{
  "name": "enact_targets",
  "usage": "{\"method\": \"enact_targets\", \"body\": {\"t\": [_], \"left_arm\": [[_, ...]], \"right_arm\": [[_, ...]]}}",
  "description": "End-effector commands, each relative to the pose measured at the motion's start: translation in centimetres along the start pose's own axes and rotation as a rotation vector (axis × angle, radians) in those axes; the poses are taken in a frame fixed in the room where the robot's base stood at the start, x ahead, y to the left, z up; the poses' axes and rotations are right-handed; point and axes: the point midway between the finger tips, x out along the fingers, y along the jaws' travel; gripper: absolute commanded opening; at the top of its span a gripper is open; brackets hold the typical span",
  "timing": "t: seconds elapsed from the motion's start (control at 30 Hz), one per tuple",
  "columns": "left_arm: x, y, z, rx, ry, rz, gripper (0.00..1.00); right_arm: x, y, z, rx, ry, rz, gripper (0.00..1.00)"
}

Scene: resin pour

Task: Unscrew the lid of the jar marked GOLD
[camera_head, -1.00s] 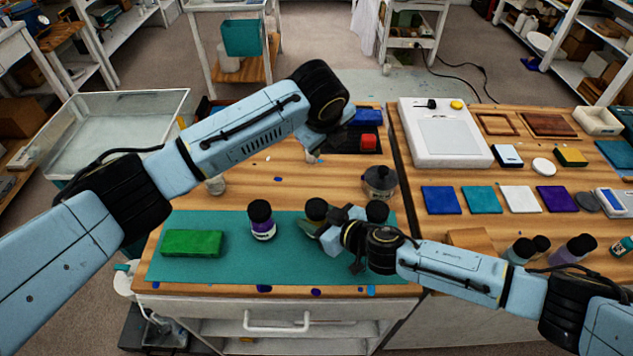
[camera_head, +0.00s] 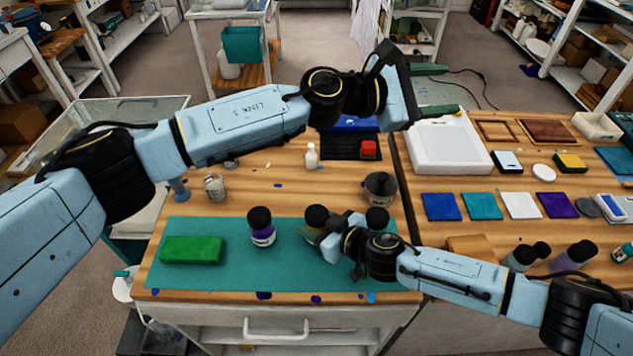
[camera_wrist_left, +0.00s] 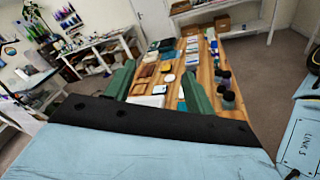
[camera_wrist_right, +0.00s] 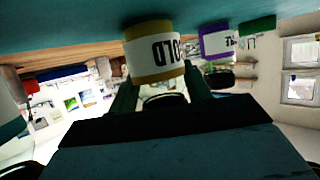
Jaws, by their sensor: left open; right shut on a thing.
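The jar marked GOLD (camera_wrist_right: 160,55) shows upside down in the right wrist view, with a yellow-edged white label reading "OLD" and a dark lid (camera_wrist_right: 165,99). In the head view its dark lid (camera_head: 316,213) shows on the teal mat, the body partly behind my gripper. My right gripper (camera_head: 325,240) is shut on this jar; whether the fingers press body or lid is not clear. The jar looks upright. My left gripper (camera_head: 433,91) is open and empty, raised high over the white panel, far from the jar; its green fingers also show in the left wrist view (camera_wrist_left: 158,88).
A purple jar (camera_head: 262,228) stands left of the GOLD jar, and another dark-lidded jar (camera_head: 377,217) stands right, partly behind my right gripper. A green block (camera_head: 192,250) lies on the mat's left (camera_head: 215,280). A grey pot (camera_head: 380,188) stands behind. The mat's front is clear.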

Motion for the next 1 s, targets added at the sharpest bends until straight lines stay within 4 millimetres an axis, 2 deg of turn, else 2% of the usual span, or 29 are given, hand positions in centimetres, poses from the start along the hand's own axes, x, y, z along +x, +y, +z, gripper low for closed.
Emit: {"method": "enact_targets", "body": {"t": [0.1, 0.2, 0.27, 0.4, 0.53, 0.7, 0.83, 1.0], "left_arm": [[-0.6, -4.0, -1.1, 0.212, 0.033, -0.22, 0.54], [-1.8, -7.0, -2.9, 0.38, 0.078, -0.41, 0.54], [-2.8, -8.6, -4.4, 0.474, 0.113, -0.527, 0.54], [-6.3, -11.1, -8.2, 0.673, 0.218, -0.805, 0.54], [-10.3, -11.8, -11.9, 0.821, 0.339, -1.055, 0.54], [-15.2, -10.9, -15.1, 0.937, 0.495, -1.313, 0.54], [-17.6, -10.1, -16.2, 0.975, 0.576, -1.431, 0.54], [-18.8, -9.9, -17.1, 0.988, 0.617, -1.488, 0.54]], "right_arm": [[0.0, 0.0, 0.1, 0.0, -0.001, 0.001, 0.0], [0.0, 0.0, 0.1, 0.0, -0.001, 0.001, 0.0], [0.0, 0.0, 0.1, 0.0, -0.001, 0.001, 0.0], [0.0, 0.0, 0.1, 0.0, -0.001, 0.001, 0.0], [0.0, 0.0, 0.1, 0.0, -0.001, 0.001, 0.0], [0.0, 0.0, 0.1, 0.0, -0.001, 0.001, 0.0], [0.0, 0.0, 0.1, 0.0, -0.001, 0.001, 0.0], [0.0, 0.0, 0.1, 0.0, -0.001, 0.0, 0.0]]}}
